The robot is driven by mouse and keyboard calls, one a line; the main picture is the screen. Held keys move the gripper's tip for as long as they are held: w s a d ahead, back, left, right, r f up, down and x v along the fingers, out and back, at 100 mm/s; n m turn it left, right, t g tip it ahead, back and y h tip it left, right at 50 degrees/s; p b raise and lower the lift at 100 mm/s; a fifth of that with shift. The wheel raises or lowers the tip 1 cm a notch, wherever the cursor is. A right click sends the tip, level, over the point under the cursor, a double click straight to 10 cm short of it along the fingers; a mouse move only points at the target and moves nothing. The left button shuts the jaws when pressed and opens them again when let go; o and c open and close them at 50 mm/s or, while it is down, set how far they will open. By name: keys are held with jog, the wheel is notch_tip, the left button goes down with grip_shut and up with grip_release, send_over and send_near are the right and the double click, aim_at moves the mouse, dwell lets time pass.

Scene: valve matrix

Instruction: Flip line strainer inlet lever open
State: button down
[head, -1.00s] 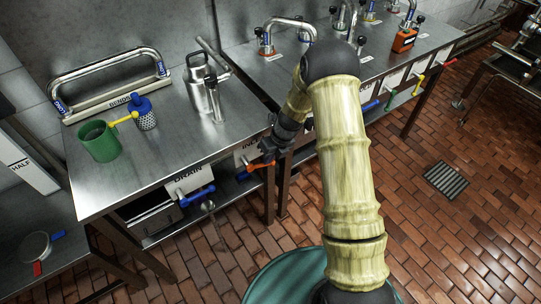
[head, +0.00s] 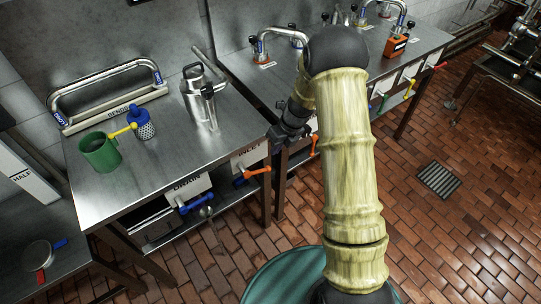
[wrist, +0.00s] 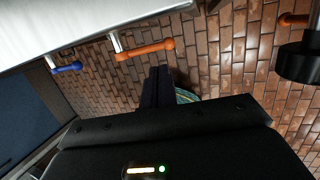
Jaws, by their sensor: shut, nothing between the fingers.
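The inlet lever (head: 256,172) is an orange bar with a rounded end, below the white INLET plate (head: 249,156) on the bench front. It points to the right, roughly along the bench front. In the wrist view the orange lever (wrist: 145,49) lies beyond my fingertips, apart from them. My gripper (head: 280,150) is dark and hangs in front of the bench corner, just right of and above the lever; its tips are hard to make out there. In the wrist view my gripper (wrist: 157,72) has its fingers together, with nothing between them.
A blue lever (head: 196,203) sits below the DRAIN plate (head: 188,184), left of the inlet lever. Another orange lever (head: 314,145) is on the right bench. A steel vessel (head: 199,98) and a green mug (head: 99,150) stand on the bench. The brick floor in front is open.

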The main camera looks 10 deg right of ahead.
jog(key=v, duration=0.4)
jog(key=shift+w+d+r, duration=0.1)
jog(key=shift+d+r, duration=0.15)
jog(key=shift+d, duration=0.15)
